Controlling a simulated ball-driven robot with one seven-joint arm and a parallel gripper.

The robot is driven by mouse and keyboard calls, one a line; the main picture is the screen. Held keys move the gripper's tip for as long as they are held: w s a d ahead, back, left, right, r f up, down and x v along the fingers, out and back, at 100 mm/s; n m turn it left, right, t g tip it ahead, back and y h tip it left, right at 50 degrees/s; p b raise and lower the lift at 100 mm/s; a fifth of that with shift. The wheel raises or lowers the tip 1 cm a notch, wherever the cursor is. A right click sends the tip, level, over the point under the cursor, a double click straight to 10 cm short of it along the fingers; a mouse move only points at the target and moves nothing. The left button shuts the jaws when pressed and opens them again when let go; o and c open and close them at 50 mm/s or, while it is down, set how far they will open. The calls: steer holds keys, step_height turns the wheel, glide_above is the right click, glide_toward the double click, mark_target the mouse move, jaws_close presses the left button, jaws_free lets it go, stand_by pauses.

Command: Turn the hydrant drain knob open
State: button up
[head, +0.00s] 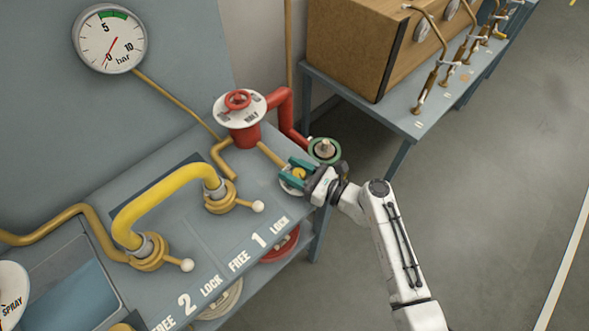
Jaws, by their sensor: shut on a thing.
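A small yellow knob (298,173) sits on a round pale plate at the right end of the grey bench, at the end of a brass pipe. My gripper (294,173) reaches in from the right with its teal fingers on either side of this knob, shut on it. The fingers partly hide the knob and its plate, so its turn angle cannot be told. A red hydrant valve (240,118) with a red handwheel and white dial stands just behind to the left. A red pipe bends down from it to the right.
A green-rimmed round fitting (324,150) is close behind my gripper. A yellow hose (165,205) joins two brass couplings with white-tipped levers to the left. A pressure gauge (110,38) hangs on the wall, needle near 0. Floor at right is clear.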

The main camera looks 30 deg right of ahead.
steer(key=shift+a+n+g+y+b, duration=0.1)
steer(key=shift+n+g+y+b, duration=0.3)
steer(key=shift+n+g+y, duration=1.05)
steer(key=shift+s+y, duration=0.1)
steer(key=shift+y, duration=0.35)
steer(key=o, duration=1)
steer(key=shift+a, duration=0.1)
steer(key=shift+c, duration=0.2)
steer(key=b+v, duration=0.2)
steer(key=v, duration=0.9)
steer(key=shift+r, duration=0.1)
